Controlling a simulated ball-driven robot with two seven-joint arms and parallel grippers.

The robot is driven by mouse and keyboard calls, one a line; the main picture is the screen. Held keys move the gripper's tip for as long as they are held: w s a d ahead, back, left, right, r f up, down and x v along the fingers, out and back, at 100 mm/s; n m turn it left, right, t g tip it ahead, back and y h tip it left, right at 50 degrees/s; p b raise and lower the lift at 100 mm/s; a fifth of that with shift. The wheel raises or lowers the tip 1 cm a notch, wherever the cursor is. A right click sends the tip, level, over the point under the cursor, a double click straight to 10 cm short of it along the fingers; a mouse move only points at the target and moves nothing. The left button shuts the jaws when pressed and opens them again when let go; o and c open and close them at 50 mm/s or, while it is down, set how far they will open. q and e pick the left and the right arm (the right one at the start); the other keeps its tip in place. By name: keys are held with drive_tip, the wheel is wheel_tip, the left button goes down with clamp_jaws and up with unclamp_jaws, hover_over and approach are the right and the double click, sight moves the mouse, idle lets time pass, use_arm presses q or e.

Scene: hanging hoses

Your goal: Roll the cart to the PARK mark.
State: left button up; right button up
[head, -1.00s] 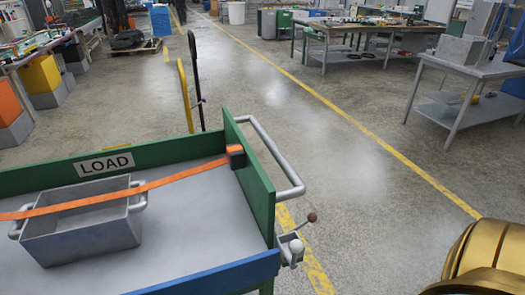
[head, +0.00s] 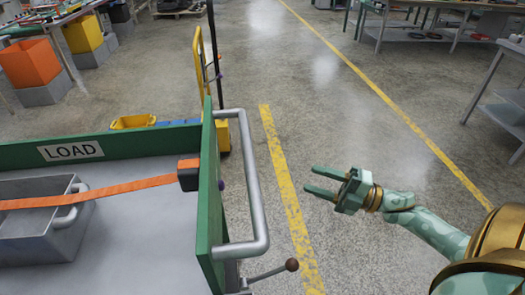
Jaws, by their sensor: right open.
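The cart (head: 137,140) has green walls, a LOAD label (head: 70,151) and a grey deck. It fills the lower left of the head view. A grey tubular handle (head: 258,185) stands out from its right end wall. A lever with a brown knob (head: 292,265) sits low beside the handle. A grey metal bin (head: 28,243) lies on the deck under an orange strap (head: 120,188). My right gripper (head: 315,180) is open and empty, to the right of the handle and apart from it, its fingers pointing left. My left gripper and any PARK mark are out of view.
Behind the cart stand a yellow hand truck (head: 198,65) and a yellow bin (head: 133,122). Yellow floor lines (head: 283,185) run along the right side. A grey table (head: 510,95) stands at the right edge. The concrete floor between is clear.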

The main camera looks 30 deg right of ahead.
sight(251, 162)
drive_tip(key=shift+n, duration=0.4)
drive_tip(key=x, duration=0.5)
drive_tip(key=b+x, duration=0.1)
drive_tip(key=x, duration=0.5)
drive_tip(key=s+a+x, duration=0.1)
drive_tip(key=x, duration=0.4)
drive_tip(key=shift+w+a+r+b, duration=0.1)
drive_tip(key=shift+w+r+b, duration=0.1)
drive_tip(key=shift+r+b, duration=0.15)
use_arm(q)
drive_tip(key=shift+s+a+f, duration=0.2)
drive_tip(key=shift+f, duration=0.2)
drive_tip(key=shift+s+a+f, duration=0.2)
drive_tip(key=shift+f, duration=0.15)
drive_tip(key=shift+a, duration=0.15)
use_arm(e)
clamp_jaws()
